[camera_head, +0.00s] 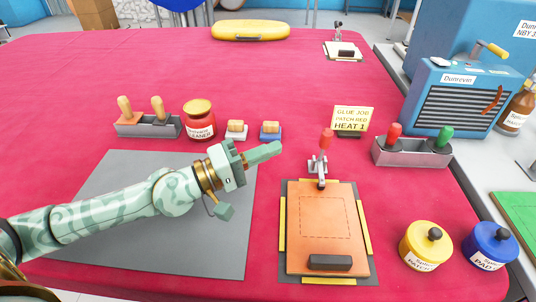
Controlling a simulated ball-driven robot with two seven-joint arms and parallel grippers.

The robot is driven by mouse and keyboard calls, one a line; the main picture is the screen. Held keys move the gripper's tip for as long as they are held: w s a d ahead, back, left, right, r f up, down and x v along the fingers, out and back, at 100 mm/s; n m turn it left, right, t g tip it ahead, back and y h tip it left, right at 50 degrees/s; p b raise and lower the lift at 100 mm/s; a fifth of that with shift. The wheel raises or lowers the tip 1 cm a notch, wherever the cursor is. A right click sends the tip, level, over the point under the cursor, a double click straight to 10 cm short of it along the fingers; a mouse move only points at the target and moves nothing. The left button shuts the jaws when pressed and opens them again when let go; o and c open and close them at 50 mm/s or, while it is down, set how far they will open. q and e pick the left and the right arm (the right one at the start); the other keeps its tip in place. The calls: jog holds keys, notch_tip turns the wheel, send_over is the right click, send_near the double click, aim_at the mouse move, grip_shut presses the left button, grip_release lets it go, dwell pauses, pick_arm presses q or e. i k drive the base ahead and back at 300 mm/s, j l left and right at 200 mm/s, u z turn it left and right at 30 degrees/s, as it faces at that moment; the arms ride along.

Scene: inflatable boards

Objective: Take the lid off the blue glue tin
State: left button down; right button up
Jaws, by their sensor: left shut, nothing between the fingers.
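The blue glue tin (484,257) stands near the right edge of the red table, at the lower right. My left gripper (268,150) reaches in from the left over the grey mat. Its fingers are shut and empty, pointing right, well to the left of the tin. My right gripper is not in view.
A yellow tin (418,254) with a black knob stands just left of the blue one. An orange board (300,235) under a red-handled clamp (323,150) lies in the middle. A grey tool holder (412,156) stands behind the tins. The grey mat (110,215) is bare.

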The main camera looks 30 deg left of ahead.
aim_at(496, 242)
jog(key=k, duration=1.5)
